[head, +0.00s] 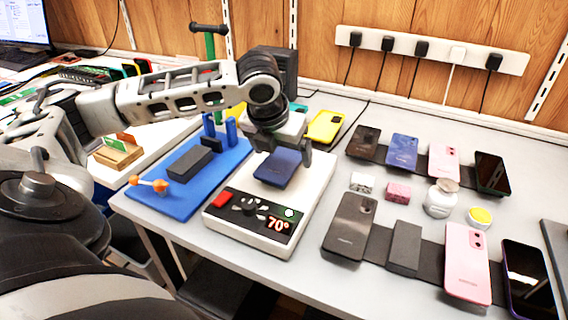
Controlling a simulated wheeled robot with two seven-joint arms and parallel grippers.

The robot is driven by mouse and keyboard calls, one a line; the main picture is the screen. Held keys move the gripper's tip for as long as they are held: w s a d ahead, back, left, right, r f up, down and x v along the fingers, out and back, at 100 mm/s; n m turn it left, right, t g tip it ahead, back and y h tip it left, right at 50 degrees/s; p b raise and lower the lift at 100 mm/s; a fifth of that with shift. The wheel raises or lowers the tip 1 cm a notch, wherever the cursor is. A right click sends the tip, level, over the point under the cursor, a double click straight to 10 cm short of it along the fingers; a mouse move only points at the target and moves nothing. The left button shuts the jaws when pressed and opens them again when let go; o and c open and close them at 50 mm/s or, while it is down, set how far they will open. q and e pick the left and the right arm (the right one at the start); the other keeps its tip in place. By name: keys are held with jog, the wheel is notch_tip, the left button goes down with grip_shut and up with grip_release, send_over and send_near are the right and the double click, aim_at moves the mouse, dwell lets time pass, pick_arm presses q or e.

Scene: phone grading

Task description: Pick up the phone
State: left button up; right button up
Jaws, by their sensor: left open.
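A dark blue phone (277,168) lies on the top plate of a white heating station (318,170) with a black front panel reading 70°. My left gripper (282,150) comes in from the left and points down over the far end of this phone. Its fingers are open, one on each side of the phone's far part. The gripper hides the phone's far edge, and I cannot tell whether the fingers touch it. My right gripper is not in view.
A blue mat (178,203) with a dark block and orange-ended tool lies left of the station. Right of it are several phones, including a dark one (350,226) and a pink one (467,264), plus small jars (440,200). A yellow phone case (325,126) lies behind.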

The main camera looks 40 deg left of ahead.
pick_arm(q)
jog(key=shift+w+f, duration=0.1)
jog(key=shift+f, duration=0.15)
jog(key=shift+r, duration=0.1)
jog(key=c, duration=1.1)
jog(key=shift+r, duration=0.1)
jog(key=shift+c, duration=0.2)
